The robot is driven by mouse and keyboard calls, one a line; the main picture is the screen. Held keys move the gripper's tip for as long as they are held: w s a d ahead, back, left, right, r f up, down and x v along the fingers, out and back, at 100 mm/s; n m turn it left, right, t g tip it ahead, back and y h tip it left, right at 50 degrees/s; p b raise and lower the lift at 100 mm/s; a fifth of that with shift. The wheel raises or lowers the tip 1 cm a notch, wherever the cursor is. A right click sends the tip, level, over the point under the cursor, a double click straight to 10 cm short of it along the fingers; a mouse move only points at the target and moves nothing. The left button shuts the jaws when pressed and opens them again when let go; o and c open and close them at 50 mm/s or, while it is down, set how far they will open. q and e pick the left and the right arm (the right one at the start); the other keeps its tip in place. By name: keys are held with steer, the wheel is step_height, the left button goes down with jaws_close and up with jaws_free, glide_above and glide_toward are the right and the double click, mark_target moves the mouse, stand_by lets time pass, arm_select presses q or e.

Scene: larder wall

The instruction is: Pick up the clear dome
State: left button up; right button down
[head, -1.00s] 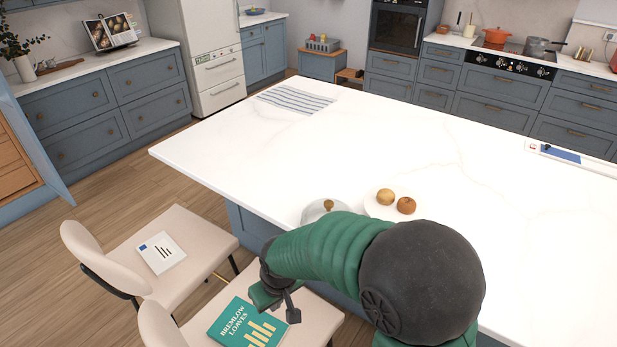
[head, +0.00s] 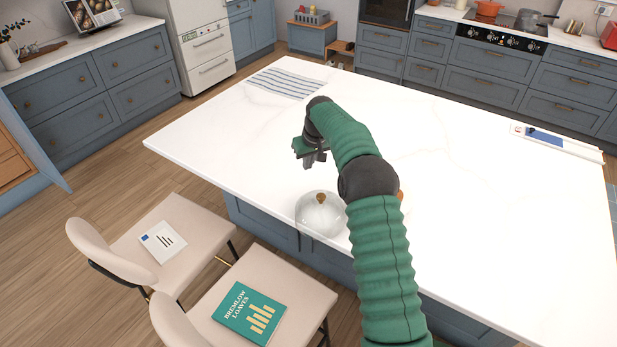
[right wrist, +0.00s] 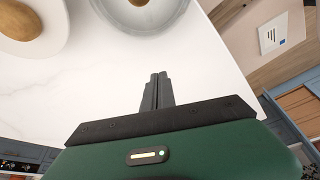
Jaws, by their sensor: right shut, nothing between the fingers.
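The clear dome (head: 318,218) with a brown knob (head: 320,198) stands at the near edge of the white island. It also shows at the top of the right wrist view (right wrist: 122,17), cut off by the frame. My right gripper (head: 312,163) is over the island, beyond the dome in the head view and apart from it. Its fingers are closed together and empty, as the right wrist view (right wrist: 158,78) shows. My left gripper is not in view.
A white plate (right wrist: 62,42) with brown round food (right wrist: 20,20) is beside the dome, mostly hidden by my arm in the head view. A striped cloth (head: 290,83) lies at the island's far left. Two chairs (head: 285,285) carrying books stand at the near side.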

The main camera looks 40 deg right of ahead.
steer(key=x, duration=0.3)
steer(key=p+x, duration=0.1)
steer(key=x, duration=0.2)
steer(key=p+x, duration=0.1)
steer(key=x, duration=0.2)
steer(key=shift+w+a, duration=0.15)
steer(key=shift+a, duration=0.2)
steer(key=shift+d+f, duration=0.2)
steer(key=shift+f, duration=0.05)
steer(key=shift+s, duration=0.35)
steer(key=shift+s+a+r+p, duration=0.1)
steer(key=shift+s+a+p, duration=0.15)
steer(key=shift+s+p, duration=0.25)
steer(key=shift+s+a+r+p, duration=0.1)
steer(key=shift+s+a+p, duration=0.15)
steer(key=shift+s, duration=0.35)
steer(key=shift+s+a+f, duration=0.1)
steer(key=shift+s+a, duration=0.2)
steer(key=shift+s, duration=0.15)
steer(key=shift+d+f, duration=0.15)
